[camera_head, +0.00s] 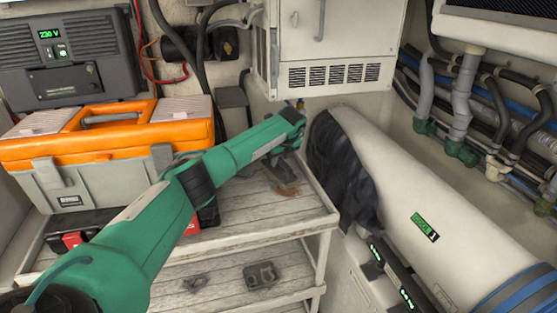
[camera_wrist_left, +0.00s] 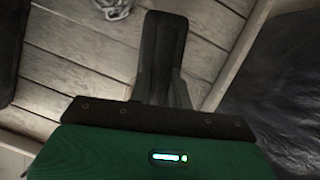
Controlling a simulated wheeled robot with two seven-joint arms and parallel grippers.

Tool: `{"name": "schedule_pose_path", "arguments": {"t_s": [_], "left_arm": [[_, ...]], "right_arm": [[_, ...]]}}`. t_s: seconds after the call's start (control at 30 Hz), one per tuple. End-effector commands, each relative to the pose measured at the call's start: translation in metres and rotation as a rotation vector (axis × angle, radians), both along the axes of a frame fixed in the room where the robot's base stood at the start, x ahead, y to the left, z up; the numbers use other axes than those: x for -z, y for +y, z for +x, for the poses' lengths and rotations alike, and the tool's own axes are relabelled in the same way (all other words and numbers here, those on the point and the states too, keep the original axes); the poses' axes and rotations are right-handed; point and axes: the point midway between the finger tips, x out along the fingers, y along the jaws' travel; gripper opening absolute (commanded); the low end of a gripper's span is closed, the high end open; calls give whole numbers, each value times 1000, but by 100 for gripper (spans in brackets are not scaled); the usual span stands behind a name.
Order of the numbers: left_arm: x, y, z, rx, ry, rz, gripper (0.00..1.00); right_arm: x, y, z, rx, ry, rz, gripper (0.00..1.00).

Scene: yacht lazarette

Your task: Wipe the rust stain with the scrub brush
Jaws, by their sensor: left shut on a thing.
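My left arm reaches across the grey plank worktop, and my left gripper (camera_head: 280,163) is low over its right part, pointing down. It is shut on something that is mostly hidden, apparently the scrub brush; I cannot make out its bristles. In the left wrist view the dark fingers (camera_wrist_left: 163,60) stand close together over the planks. The rust stain (camera_head: 288,189) is a small reddish-brown patch on the worktop, just below and right of the gripper. I cannot tell whether the held thing touches the planks. My right gripper is not in view.
An orange and grey toolbox (camera_head: 100,150) stands on the worktop at left, before a dark power unit (camera_head: 65,60). A white cabinet (camera_head: 335,45) hangs behind. A large pale cylinder (camera_head: 400,180) with dark cloth (camera_head: 340,165) lies right of the worktop. A lower shelf (camera_head: 225,278) holds small dark items.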

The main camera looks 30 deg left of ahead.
Motion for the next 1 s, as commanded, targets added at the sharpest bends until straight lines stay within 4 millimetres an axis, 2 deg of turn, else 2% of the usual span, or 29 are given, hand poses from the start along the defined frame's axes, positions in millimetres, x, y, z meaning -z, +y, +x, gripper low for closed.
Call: {"name": "schedule_pose_path", "arguments": {"t_s": [1.0], "left_arm": [[18,0,0,0,0,0,2]], "right_arm": [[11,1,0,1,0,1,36]]}}
